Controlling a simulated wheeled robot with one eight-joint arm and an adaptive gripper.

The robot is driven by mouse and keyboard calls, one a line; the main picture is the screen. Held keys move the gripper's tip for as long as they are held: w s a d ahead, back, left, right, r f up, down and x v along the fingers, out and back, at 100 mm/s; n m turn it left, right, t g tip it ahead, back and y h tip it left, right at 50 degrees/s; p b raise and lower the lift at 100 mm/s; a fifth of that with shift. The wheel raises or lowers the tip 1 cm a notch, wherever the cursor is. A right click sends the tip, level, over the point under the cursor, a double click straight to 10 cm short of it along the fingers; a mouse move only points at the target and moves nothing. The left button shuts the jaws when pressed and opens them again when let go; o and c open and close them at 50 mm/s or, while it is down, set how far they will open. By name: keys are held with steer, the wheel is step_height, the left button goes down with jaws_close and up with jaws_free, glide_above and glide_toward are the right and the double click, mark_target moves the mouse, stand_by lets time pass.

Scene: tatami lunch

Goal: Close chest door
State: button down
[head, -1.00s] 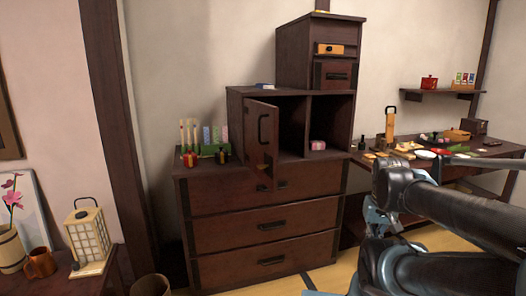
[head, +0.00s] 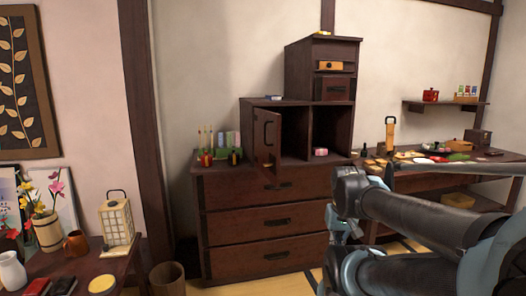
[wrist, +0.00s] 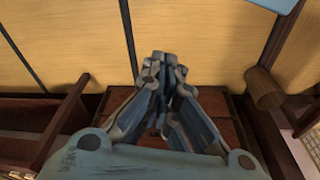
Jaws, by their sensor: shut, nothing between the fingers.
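The dark wooden chest (head: 262,190) stands against the wall in the head view. Its chest door (head: 267,138), with a black handle, stands open and swung out toward me at the left compartment. The right compartment (head: 327,130) is doorless. In the wrist view my gripper (wrist: 165,62) is shut and empty, above dark reddish wood and tatami. In the head view my arm shows at the lower right, apart from the door; its fingertips cannot be made out there.
A low table (head: 125,266) with a lantern (head: 116,222) and vases is at the left. A round bin (head: 167,278) stands on the floor between it and the chest. A food table (head: 440,180) is at the right. Small bottles (head: 206,158) stand on the chest left of the door.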

steer(key=w+a+r+m+g+h, duration=0.1)
steer(key=w+a+r+m, duration=0.3)
steer(key=w+r, duration=0.55)
steer(key=w+a+r+m+h, duration=0.1)
steer(key=w+a+r+m, duration=0.35)
steer(key=r, duration=0.75)
steer(key=w+a+r+m+h, duration=0.1)
steer(key=w+a+r+m, duration=0.1)
steer(key=w+a+r, duration=0.4)
steer(key=w+a+r+m, duration=0.1)
steer(key=w+a, duration=0.3)
steer(key=a, duration=0.4)
steer(key=w+a+r+m+h, duration=0.1)
steer(key=w+a+r+m, duration=0.1)
steer(key=w+a+r, duration=0.4)
steer(key=d+x, duration=0.1)
steer(key=x, duration=1.1)
steer(key=shift+w+d, duration=0.35)
steer(key=shift+d, duration=0.05)
